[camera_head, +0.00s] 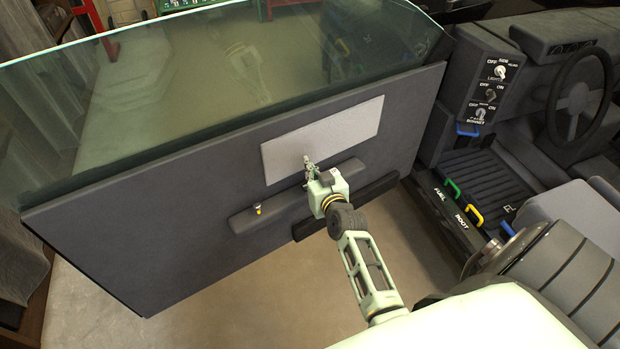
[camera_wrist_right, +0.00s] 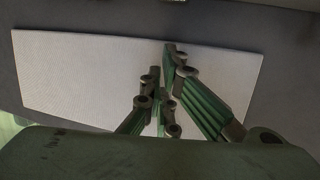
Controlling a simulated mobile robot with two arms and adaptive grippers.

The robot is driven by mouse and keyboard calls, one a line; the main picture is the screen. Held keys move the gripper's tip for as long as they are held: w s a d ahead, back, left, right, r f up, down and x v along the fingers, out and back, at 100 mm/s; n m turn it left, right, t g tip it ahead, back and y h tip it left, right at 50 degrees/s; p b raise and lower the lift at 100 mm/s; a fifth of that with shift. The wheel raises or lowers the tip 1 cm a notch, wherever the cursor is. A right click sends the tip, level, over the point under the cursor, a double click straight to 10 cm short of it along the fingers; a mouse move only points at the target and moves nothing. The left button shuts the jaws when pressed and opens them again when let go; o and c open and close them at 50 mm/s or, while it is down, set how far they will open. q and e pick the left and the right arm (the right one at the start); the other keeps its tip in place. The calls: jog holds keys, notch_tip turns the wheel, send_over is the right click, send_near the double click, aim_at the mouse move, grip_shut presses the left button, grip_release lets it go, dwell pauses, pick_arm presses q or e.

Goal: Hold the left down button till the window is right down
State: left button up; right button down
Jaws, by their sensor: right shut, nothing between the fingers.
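The car door's window glass (camera_head: 215,70) stands up above the dark door panel (camera_head: 130,235), its top edge well above the door's edge. My right gripper (camera_head: 309,161) is shut and empty, close to the door at the armrest (camera_head: 285,199) and in front of the pale grey inset panel (camera_head: 340,135). In the right wrist view its fingers (camera_wrist_right: 161,65) lie across that pale panel (camera_wrist_right: 80,75). I cannot make out the left down button; my gripper and wrist cover part of the armrest. My left gripper is not in view.
At the right are a switch panel (camera_head: 488,85), a steering wheel (camera_head: 580,100), and green (camera_head: 453,189) and yellow (camera_head: 474,216) handles. Open floor (camera_head: 240,290) lies below the door.

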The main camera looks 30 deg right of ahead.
jog(key=f, duration=0.1)
jog(key=w+f, duration=0.1)
jog(key=f, duration=0.1)
jog(key=shift+w+d+f+b, duration=0.1)
jog(key=shift+d+f+b, duration=0.15)
jog(key=shift+b, duration=0.15)
jog(key=shift+f, duration=0.35)
